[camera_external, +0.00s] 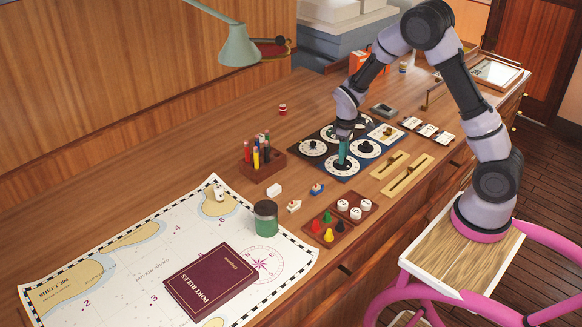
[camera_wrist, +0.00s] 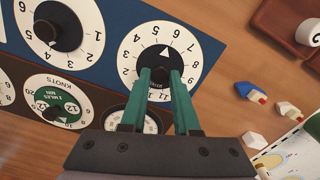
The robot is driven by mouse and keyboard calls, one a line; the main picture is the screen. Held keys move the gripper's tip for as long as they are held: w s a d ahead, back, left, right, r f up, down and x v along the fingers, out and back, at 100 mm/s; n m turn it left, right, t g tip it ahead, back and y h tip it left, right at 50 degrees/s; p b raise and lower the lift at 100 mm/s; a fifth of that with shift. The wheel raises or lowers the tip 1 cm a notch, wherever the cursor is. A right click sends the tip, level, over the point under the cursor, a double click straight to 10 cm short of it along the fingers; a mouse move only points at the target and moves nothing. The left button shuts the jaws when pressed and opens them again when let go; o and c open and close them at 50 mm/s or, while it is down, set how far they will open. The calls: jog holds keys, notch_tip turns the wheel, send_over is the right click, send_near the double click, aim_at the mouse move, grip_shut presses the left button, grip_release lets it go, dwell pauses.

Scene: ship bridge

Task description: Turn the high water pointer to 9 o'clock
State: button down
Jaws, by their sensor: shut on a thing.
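The high water dial (camera_wrist: 186,40) is a white disc with black clock numbers, upside down in the wrist view; its small lettering is partly hidden by a finger. A white triangular pointer (camera_wrist: 165,51) on it points up in the picture, towards the 6. In the external view my gripper (camera_external: 342,162) comes down on the near dial of the dark blue panel (camera_external: 322,173).
Other dials stand close by, including a white one (camera_wrist: 82,22) and a green-centred knots dial (camera_wrist: 67,88). Brass sliders (camera_external: 405,175) lie right of the panel. A pen rack (camera_external: 262,167), small model boats (camera_external: 294,206) and a tray of pegs (camera_external: 326,230) are near.

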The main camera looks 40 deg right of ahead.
jog(key=m, duration=0.4)
jog(key=shift+m, duration=0.4)
jog(key=m, duration=1)
jog(key=shift+m, duration=2.2)
jog(key=c, duration=0.6)
grip_release()
jog(key=shift+c, duration=0.2)
jog(key=shift+r, duration=0.15)
